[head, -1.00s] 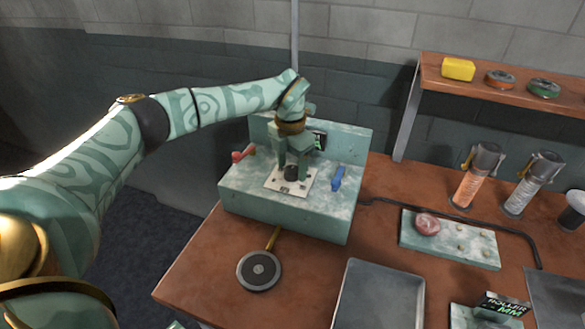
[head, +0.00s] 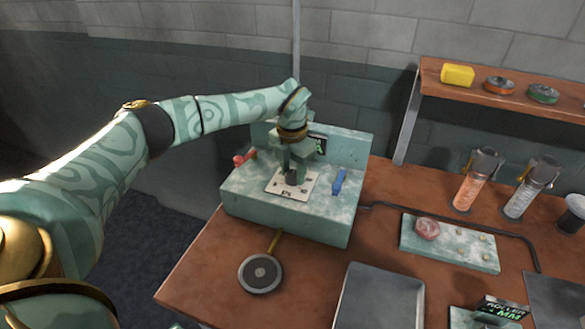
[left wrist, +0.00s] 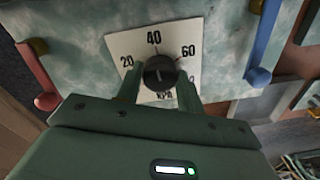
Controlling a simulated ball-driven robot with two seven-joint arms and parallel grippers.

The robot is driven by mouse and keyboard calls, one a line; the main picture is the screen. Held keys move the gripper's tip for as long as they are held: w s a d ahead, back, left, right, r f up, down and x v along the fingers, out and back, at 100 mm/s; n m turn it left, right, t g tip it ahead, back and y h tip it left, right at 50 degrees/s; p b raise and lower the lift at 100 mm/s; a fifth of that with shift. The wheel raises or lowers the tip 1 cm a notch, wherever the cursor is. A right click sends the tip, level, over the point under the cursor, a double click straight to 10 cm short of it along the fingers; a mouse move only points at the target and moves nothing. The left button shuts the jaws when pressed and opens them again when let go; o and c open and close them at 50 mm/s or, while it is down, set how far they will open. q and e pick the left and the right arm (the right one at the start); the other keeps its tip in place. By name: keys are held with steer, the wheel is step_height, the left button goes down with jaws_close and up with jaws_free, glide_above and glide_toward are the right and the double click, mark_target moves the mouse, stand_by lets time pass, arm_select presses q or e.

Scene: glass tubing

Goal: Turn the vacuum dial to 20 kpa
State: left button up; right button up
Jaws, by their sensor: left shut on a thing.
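The vacuum dial is a small round black knob (left wrist: 160,73) on a white scale plate (left wrist: 120,45) marked 20, 40, 60 and KPA. The 20 is at the left, the 40 at the top and the 60 at the right. I cannot make out clearly where the knob's pointer stands. The plate lies on top of the mottled green box (head: 290,213) in the head view. My left gripper (head: 294,176) points down, shut on the dial, with a finger on each side of it in the left wrist view (left wrist: 159,78). My right gripper is not in view.
A red lever (head: 243,159) and a blue lever (head: 339,180) flank the plate. A dark round disc (head: 260,274) with a brass handle lies in front of the box. A grey tray (head: 382,295) and a green board (head: 460,254) lie to the right.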

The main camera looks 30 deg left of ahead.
mark_target(291, 173)
arm_select(q)
steer(key=n+p, duration=0.5)
steer(key=shift+r+n+p, duration=0.35)
steer(key=shift+n+p, duration=0.05)
steer(key=n+p, duration=0.2)
steer(key=n, duration=0.1)
steer(key=shift+f+n+p, duration=0.1)
steer(key=shift+n+p, duration=0.3)
steer(key=shift+a+f+n+p, duration=0.1)
steer(key=shift+n+p, duration=0.3)
steer(key=shift+n, duration=0.2)
steer(key=o, duration=1)
steer(key=shift+f, duration=0.1)
steer(key=r+p, duration=0.1)
steer(key=r, duration=1.5)
steer(key=shift+s+a+r+p, duration=0.15)
steer(key=shift+s+r+p, duration=0.05)
steer(key=shift+p, duration=0.2)
